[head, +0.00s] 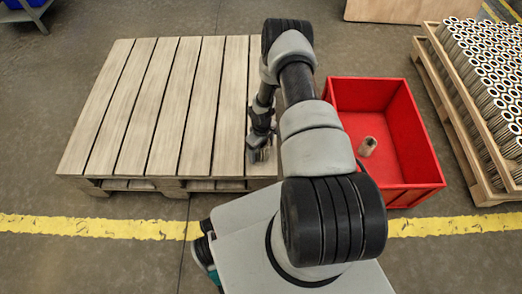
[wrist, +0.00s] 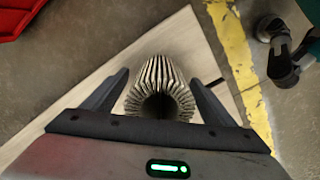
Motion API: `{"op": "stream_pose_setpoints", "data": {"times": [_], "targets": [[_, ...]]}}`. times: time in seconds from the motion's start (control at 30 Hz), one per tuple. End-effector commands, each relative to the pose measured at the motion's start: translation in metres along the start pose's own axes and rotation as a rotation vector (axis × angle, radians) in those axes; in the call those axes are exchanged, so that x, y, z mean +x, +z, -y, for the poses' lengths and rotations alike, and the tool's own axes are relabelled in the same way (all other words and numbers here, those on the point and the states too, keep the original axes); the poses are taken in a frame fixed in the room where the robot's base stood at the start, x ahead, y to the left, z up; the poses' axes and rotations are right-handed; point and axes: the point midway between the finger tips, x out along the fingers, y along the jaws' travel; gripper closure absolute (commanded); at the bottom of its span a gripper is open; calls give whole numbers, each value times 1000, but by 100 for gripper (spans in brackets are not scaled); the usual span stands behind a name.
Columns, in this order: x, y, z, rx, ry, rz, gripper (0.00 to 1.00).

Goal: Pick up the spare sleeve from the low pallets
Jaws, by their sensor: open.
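The spare sleeve (wrist: 160,80) is a pale pleated cylinder with a dark round opening at its near end, in the middle of the wrist view. It is at a corner of the low slatted pallets (head: 145,100). My gripper (wrist: 159,77) is open, with one finger on each side of the sleeve. Small gaps seem to show between fingers and sleeve; I cannot tell whether either touches. In the head view my gripper (head: 261,143) is low over the right front part of the pallets, and the arm and fingers mostly hide the sleeve there.
Farther right, a wooden pallet (head: 452,125) carries many upright cartridges (head: 485,65). A yellow floor line (head: 90,226) runs in front. The pallets' left and middle are bare.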

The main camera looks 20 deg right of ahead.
Motion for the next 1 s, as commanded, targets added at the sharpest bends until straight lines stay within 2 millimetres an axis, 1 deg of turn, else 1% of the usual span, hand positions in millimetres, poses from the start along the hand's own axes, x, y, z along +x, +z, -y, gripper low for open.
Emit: {"op": "stream_pose_setpoints", "data": {"times": [0.17, 0.2, 0.27, 0.4, 0.47, 0.67, 0.77, 0.87, 1.0], "targets": [[1, 0, 0, 0, 0, 0, 21], [1, 0, 0, 0, 0, 0, 23], [1, 0, 0, 0, 0, 0, 33], [0, 0, 0, 0, 0, 0, 57], [0, 0, 0, 0, 0, 0, 65], [0, 0, 0, 0, 0, 0, 65], [-7, -1, -1, 0, 1, -1, 65], [-22, -1, -1, 0, 1, -1, 65], [-52, -1, -1, -1, 2, -2, 65]]}}
